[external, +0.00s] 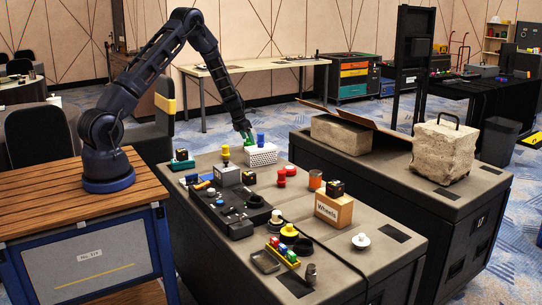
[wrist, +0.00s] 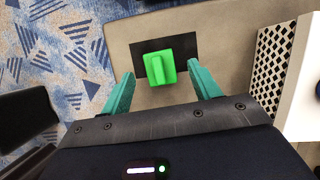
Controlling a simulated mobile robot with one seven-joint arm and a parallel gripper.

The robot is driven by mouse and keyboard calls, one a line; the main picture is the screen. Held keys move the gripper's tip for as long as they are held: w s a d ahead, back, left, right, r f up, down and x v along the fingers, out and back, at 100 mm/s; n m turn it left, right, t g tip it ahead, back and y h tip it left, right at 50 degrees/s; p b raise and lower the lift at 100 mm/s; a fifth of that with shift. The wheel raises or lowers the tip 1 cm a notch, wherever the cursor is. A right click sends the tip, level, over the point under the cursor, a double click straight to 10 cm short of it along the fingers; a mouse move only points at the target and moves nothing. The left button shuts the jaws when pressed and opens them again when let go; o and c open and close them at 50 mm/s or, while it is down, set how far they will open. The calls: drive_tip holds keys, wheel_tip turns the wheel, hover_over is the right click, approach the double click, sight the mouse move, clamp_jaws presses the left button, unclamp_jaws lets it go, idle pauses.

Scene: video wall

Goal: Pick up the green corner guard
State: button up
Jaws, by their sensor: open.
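The green corner guard (wrist: 160,68) is a small bright green piece with a raised ridge. In the wrist view it lies on a black rectangular patch (wrist: 188,46) on a grey-brown top. My gripper (wrist: 161,72) is open, with one teal finger on each side of the guard in the picture and a gap on both sides. I cannot tell how far above it the fingertips are. In the external view my gripper (external: 247,136) is at the far side of the cabinet top, by the white perforated box. The guard is not clearly distinguishable there.
The white perforated box (external: 261,154) stands close to the right of my gripper in the wrist view (wrist: 287,60). Many small parts crowd the cabinet top (external: 330,252), with a "Wheels" box (external: 333,209). The cabinet edge and blue carpet (wrist: 60,50) lie to the left.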

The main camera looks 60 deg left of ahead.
sight(249, 142)
drive_tip(key=x, duration=0.4)
drive_tip(key=shift+w+f, duration=0.1)
drive_tip(key=shift+f, duration=0.3)
drive_tip(key=shift+c, duration=0.2)
drive_tip(key=c, duration=1)
